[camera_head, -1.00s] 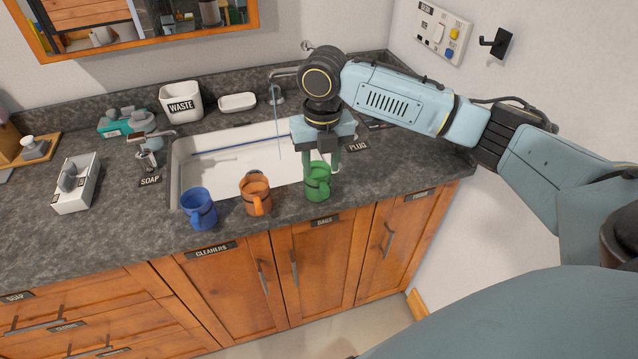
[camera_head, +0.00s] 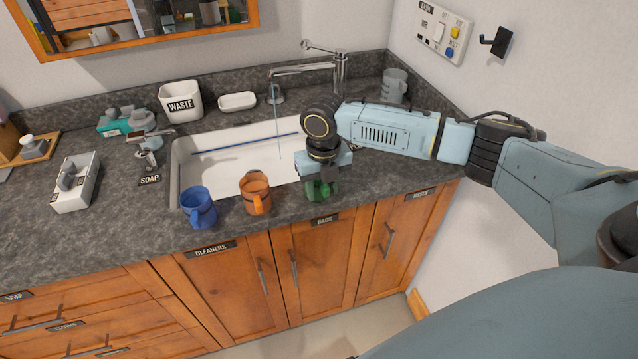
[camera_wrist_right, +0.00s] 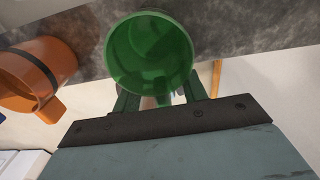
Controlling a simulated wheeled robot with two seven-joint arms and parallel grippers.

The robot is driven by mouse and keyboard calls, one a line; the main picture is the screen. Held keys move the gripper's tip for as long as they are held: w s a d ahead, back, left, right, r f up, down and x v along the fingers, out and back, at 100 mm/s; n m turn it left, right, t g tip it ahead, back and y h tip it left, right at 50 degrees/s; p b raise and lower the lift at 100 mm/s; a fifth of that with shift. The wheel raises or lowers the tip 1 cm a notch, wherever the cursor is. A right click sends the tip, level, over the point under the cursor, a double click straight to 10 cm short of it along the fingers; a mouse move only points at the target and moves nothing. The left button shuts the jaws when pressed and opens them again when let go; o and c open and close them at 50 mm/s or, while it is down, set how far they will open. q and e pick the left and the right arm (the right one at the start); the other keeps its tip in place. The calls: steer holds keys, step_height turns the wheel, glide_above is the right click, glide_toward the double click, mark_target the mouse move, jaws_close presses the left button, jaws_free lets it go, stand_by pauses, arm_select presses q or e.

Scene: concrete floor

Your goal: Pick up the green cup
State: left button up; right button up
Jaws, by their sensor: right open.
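The green cup (camera_head: 321,193) stands on the counter's front edge, in front of the sink and mostly hidden under my right gripper (camera_head: 322,180). In the right wrist view the green cup (camera_wrist_right: 150,52) shows its open mouth and inside, close to the camera. My right gripper's two fingers (camera_wrist_right: 162,96) are open and reach down at the cup, one toward each side. The fingertips are hidden behind the cup, so I cannot tell whether they touch it. My left gripper is not in view.
An orange cup (camera_head: 255,194) stands left of the green cup, with a blue cup (camera_head: 198,208) farther left. The white sink (camera_head: 222,167) lies behind them, with a tall tap (camera_head: 340,72). A clear jug (camera_head: 395,85) stands at the back right.

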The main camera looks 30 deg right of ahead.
steer(key=shift+f, duration=0.95)
jaws_close()
steer(key=shift+r, duration=0.1)
step_height(320, 180, up, 10)
steer(key=shift+f, duration=0.1)
